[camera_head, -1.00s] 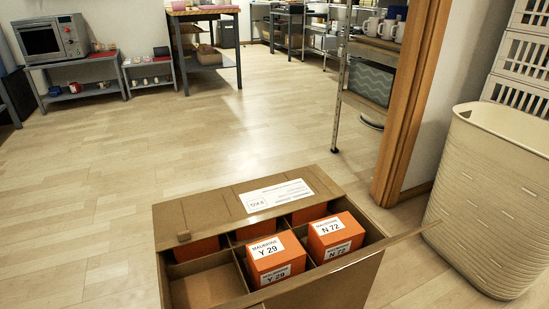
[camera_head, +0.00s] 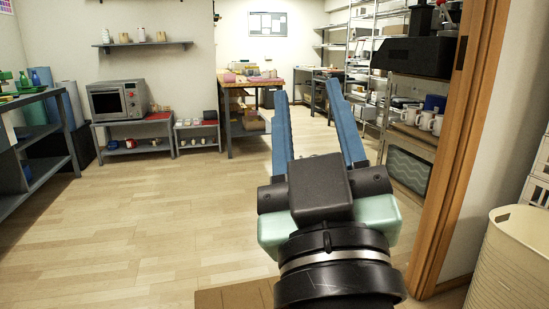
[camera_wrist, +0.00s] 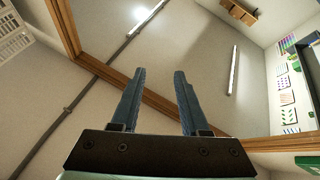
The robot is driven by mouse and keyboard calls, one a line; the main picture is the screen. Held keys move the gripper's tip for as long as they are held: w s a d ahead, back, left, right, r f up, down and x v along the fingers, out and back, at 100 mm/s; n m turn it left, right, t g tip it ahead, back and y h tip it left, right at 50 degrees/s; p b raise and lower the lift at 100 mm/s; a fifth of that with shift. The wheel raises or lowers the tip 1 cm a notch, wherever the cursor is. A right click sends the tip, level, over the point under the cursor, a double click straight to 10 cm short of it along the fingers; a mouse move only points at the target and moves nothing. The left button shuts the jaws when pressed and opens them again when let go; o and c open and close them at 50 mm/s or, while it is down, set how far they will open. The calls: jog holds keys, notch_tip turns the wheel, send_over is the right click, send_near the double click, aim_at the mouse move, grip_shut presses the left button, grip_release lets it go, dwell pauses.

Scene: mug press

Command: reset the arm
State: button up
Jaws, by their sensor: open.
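My gripper (camera_head: 307,100) is raised in the middle of the head view, its two blue fingers spread apart and pointing up. Nothing is between the fingers. The wrist view also shows my gripper (camera_wrist: 156,75) open and empty, aimed up at the ceiling (camera_wrist: 200,50) and the wooden door frame (camera_wrist: 150,98).
The wooden door frame (camera_head: 466,140) and a cream bin (camera_head: 505,265) stand close on the right. A shelf with mugs (camera_head: 425,122) is beyond the frame. A microwave (camera_head: 120,100) is on a low shelf at the back left. The floor (camera_head: 130,220) at left is clear.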

jog(key=s+a+r+m+t+p, duration=0.2)
jog(key=s+r, duration=0.1)
jog(key=r, duration=0.4)
jog(key=s+a+r+m+t+p, duration=0.1)
jog(key=s+a+r+m+t, duration=0.15)
jog(key=r, duration=0.35)
notch_tip(320, 180, up, 36)
jog(key=d+g+p, duration=0.1)
jog(key=p, duration=3.5)
jog(key=shift+d+f+n+h, duration=0.2)
jog(key=shift+n+h, duration=0.2)
jog(key=shift+n, duration=0.05)
